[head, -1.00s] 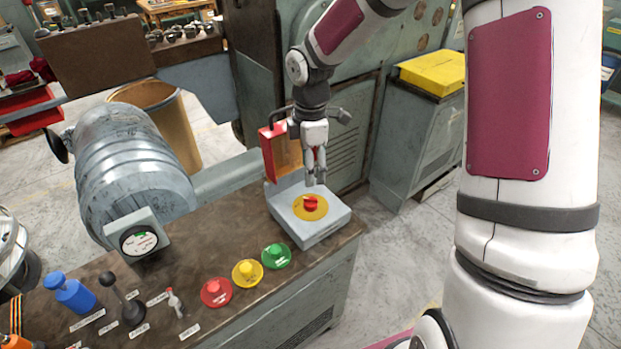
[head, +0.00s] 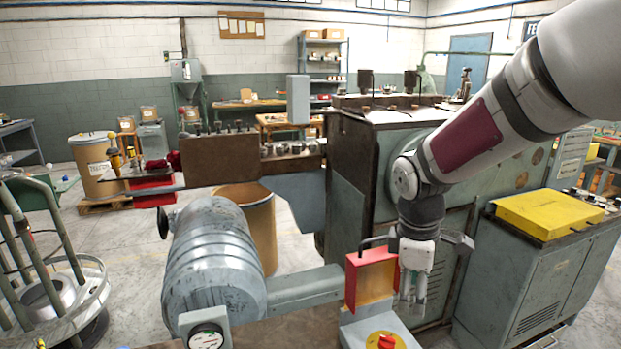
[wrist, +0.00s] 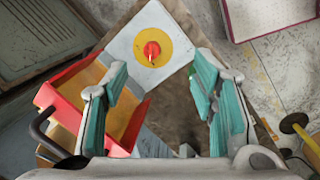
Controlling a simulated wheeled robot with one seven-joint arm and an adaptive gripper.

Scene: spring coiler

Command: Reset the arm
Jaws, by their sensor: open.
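My gripper (head: 411,308) hangs from my arm with its fingers pointing down, above the front bench and beside a red-framed open cover (head: 371,278). In the wrist view its two teal-padded fingers (wrist: 167,100) stand apart with nothing between them. A red knob (wrist: 152,49) on a yellow disc, set on a pale grey box (wrist: 125,45), lies beyond the fingertips. In the head view the red knob (head: 387,341) shows at the bottom edge, below my gripper. The red cover (wrist: 75,90) is left of the fingers in the wrist view.
A yellow-topped cabinet (head: 548,213) is at right, and the large green machine (head: 350,185) is behind my gripper. Open floor (head: 125,250) lies at left.

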